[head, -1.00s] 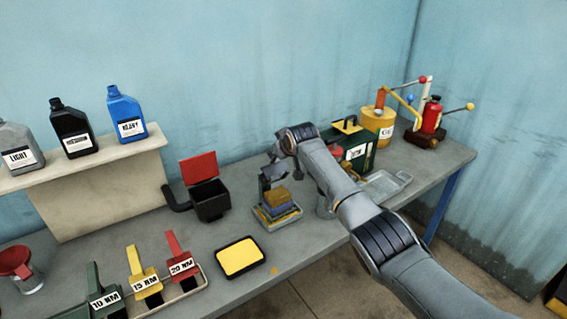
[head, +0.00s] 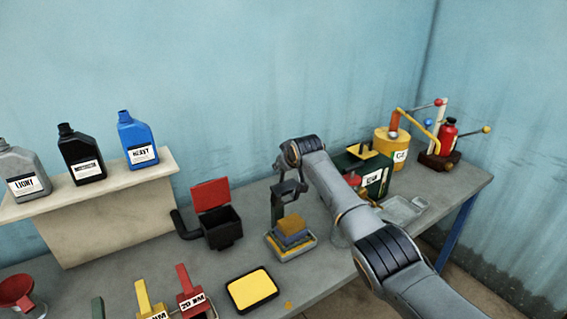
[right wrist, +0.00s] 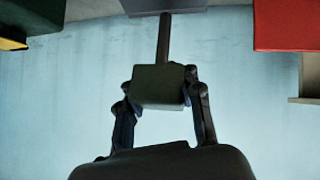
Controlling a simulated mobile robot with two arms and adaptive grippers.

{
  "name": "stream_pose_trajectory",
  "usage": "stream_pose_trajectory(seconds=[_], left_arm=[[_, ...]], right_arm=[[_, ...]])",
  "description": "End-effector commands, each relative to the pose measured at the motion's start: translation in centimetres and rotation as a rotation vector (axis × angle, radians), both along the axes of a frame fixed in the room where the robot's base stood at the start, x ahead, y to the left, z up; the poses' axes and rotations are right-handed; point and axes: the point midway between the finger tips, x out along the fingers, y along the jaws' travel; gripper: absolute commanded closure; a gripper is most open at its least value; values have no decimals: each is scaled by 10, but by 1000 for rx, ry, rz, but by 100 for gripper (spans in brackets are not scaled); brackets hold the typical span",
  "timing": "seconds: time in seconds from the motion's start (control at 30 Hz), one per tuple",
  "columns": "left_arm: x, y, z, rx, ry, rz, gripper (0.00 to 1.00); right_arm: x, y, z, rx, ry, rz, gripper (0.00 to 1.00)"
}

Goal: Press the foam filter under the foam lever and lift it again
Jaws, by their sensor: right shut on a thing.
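The foam filter (head: 292,241) is a yellow pad in a low grey tray near the middle of the bench. A grey-blue pressing block (head: 292,227) sits over it in the head view; I cannot tell whether they touch. The foam lever's dark post (head: 277,206) stands behind. My right gripper (head: 289,189) is above the press. In the right wrist view, my right gripper (right wrist: 160,98) is shut on a dark block-shaped handle (right wrist: 157,84), joined by a thin stem to a grey part. My left gripper is not in view.
A black bin with a red lid (head: 211,195) stands left of the press. A yellow pad in a black tray (head: 251,289) lies in front. A green box (head: 376,172), yellow can (head: 390,147) and clear tray (head: 401,210) are to the right. Bottles (head: 136,137) stand on the shelf.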

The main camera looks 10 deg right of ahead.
Motion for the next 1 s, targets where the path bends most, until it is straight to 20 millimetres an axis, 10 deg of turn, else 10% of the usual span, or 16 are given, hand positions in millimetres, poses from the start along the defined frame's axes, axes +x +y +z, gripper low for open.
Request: stream_pose_trajectory(seconds=[0.1, 0.13, 0.27, 1.0], left_arm=[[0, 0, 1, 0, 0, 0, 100], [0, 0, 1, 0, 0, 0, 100], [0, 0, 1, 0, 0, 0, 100], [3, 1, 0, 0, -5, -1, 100]], right_arm=[[4, 1, 13, 3, -26, 2, 100], [4, 1, 13, 3, -26, 2, 66], [3, 1, 11, 2, -21, 1, 41], [-23, -2, 24, 1, -13, 1, 41]])
